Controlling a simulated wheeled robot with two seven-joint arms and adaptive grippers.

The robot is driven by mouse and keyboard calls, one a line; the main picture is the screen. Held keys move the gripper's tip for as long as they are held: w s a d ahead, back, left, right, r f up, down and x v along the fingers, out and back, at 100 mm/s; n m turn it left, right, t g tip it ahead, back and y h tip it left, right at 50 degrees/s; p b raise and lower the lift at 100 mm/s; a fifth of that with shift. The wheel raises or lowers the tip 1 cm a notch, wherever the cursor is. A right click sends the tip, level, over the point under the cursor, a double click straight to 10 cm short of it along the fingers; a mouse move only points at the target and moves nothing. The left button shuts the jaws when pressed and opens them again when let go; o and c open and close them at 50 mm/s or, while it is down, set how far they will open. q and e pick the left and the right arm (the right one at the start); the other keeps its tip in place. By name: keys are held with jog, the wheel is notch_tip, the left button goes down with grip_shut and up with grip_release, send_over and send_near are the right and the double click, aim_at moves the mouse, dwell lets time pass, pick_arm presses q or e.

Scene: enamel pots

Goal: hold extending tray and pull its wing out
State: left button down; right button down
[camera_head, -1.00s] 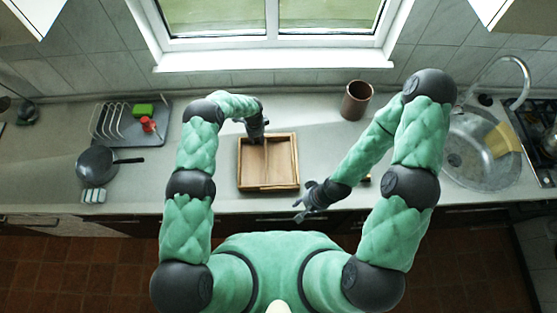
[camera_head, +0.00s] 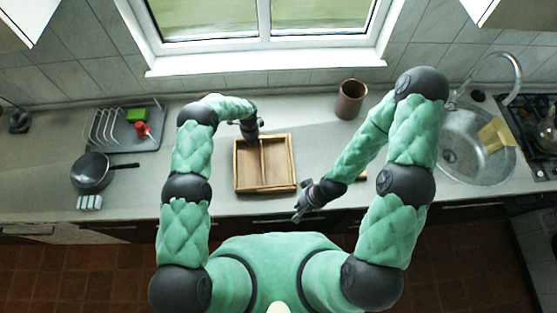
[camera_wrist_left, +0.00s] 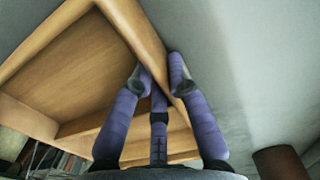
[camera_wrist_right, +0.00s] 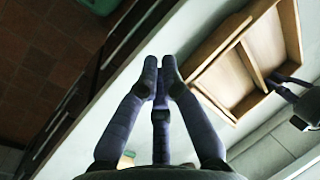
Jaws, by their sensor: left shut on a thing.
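The extending tray (camera_head: 293,165) is a shallow wooden box on the counter, with a divider splitting it into two compartments. My left gripper (camera_head: 258,136) is at its far side. In the left wrist view, the fingers (camera_wrist_left: 160,80) are shut on the tray's wall (camera_wrist_left: 136,25), one to each side of it. My right gripper (camera_head: 299,212) is empty, in front of the counter edge and to the right of the tray's near right corner, apart from it. In the right wrist view, the tray (camera_wrist_right: 205,55) lies right of the fingertips (camera_wrist_right: 161,66).
A brown cup (camera_head: 351,99) stands at the back, right of the tray. A dish rack (camera_head: 125,130) and a dark pan (camera_head: 91,171) are at the left. A sink (camera_head: 475,150) is at the right.

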jog(key=w+n, duration=0.3)
jog(key=w+a+n, duration=0.1)
jog(key=w+n, duration=0.2)
jog(key=w, duration=0.1)
jog(key=w+n, duration=0.3)
jog(key=w, duration=0.1)
jog(key=shift+w+a+f+n, duration=0.15)
jog(key=shift+a+f+n, duration=0.05)
jog(key=shift+a+n, duration=0.1)
jog(key=w+a+r+n, duration=0.2)
jog(key=w+r+n, duration=0.2)
jog(key=w+n, duration=0.7)
jog(key=shift+g, duration=0.3)
jog(key=x, duration=1)
jog(key=shift+f, duration=0.3)
jog(key=d, duration=0.2)
jog(key=shift+d+r, duration=0.15)
jog(key=shift+d, duration=0.95)
